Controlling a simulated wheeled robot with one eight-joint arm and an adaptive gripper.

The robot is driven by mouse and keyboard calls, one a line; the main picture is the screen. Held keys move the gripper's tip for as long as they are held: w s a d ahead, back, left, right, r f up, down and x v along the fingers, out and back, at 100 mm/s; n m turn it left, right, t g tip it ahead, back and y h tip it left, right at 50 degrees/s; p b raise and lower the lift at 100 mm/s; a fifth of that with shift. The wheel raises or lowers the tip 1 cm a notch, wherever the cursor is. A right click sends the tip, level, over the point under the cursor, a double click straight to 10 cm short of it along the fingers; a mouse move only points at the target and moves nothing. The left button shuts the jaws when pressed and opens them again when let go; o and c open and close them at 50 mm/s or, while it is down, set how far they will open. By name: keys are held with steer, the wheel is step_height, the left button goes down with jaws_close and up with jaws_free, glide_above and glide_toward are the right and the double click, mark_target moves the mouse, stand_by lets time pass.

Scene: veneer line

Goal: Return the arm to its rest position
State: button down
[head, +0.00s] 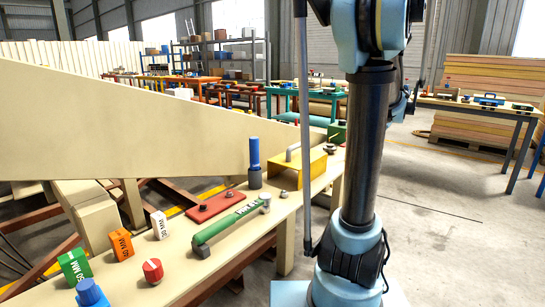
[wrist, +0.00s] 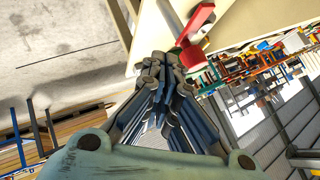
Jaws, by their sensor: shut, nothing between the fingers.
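My gripper (wrist: 165,70) shows in the wrist view with its dark blue-grey fingers drawn together and nothing between them. It is not in view in the head view. There my arm (head: 366,150) rises upright at right of centre, with pale blue joints and a dark tube.
A beige bench (head: 215,265) beside my arm holds a green-handled tool (head: 228,222), a red plate (head: 215,206), a blue cylinder (head: 254,155), a yellow bracket (head: 300,168) and small coloured blocks. A large slanted beige panel (head: 120,125) stands behind.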

steer(key=s+a+f+n+g+y, duration=0.1)
steer(key=s+a+f+n+g, duration=0.15)
steer(key=s+a, duration=0.55)
steer(key=s+a+f+n+g, duration=0.15)
steer(key=s+a+f, duration=0.25)
steer(key=s+a, duration=0.4)
steer(key=s+a+f+n+g, duration=0.1)
steer(key=s+a+f+n, duration=0.1)
steer(key=s+f, duration=0.4)
steer(key=s+a+f+n+g+h, duration=0.1)
steer(key=s+f, duration=0.5)
steer(key=s, duration=0.8)
steer(key=shift+a+n+g, duration=0.8)
steer(key=shift+n, duration=0.1)
steer(key=shift+s, duration=0.1)
steer(key=shift+w+f, duration=0.2)
steer(key=shift+w, duration=0.25)
